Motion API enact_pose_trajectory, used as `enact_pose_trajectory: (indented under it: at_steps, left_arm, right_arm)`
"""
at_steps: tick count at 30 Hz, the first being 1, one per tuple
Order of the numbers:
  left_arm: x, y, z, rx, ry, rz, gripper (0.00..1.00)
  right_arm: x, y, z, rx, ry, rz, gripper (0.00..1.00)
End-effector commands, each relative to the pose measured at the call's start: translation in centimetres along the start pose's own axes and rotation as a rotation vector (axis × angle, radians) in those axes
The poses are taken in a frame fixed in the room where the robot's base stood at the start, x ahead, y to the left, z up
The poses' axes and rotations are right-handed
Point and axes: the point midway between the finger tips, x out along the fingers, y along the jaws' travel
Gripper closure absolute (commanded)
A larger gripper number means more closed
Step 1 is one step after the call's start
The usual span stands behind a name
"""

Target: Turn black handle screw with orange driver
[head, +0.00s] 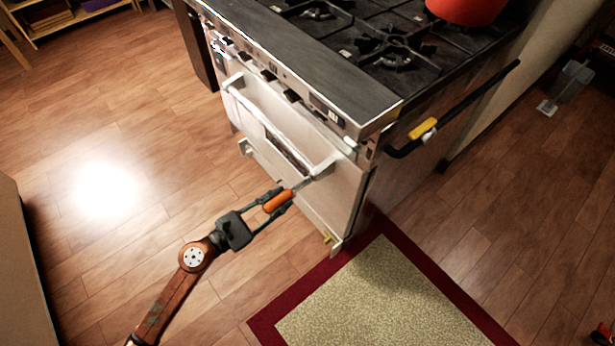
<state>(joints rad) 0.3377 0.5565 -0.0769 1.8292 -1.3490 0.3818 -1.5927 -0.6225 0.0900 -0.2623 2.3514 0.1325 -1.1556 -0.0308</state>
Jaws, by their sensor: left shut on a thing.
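My left gripper (281,194) is shut around the orange handle of the driver (277,202), in front of the oven. The driver's thin grey shaft points up and right, and its tip appears close to the right end of the pale oven door handle (284,152). I cannot tell whether the tip touches anything. The black handle (468,100) is a long bar along the right side of the stove, well up and right of the driver. A yellow piece (423,129) sits at its near end. I cannot make out a screw. My right gripper is not in view.
The stove (350,190) has a dark top with burners and a red pot (466,8). A red-bordered rug (375,300) lies in front right. A grey object (568,82) stands at the right. The wooden floor to the left is clear.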

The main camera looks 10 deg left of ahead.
Motion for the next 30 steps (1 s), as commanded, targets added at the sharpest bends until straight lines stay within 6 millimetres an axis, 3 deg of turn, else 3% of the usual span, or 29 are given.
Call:
enact_pose_trajectory:
  at_steps: [7, 18, 30]
  left_arm:
    - [0.0, -0.1, -0.2, 0.052, -0.001, 0.0, 1.0]
    - [0.0, -0.2, -0.5, 0.362, 0.001, 0.0, 1.0]
    - [0.0, 0.0, 0.1, 0.433, -0.002, 0.004, 1.0]
  right_arm:
    - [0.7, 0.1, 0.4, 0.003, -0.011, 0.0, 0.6]
    - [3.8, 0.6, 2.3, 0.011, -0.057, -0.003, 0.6]
    - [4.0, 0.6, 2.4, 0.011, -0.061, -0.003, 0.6]
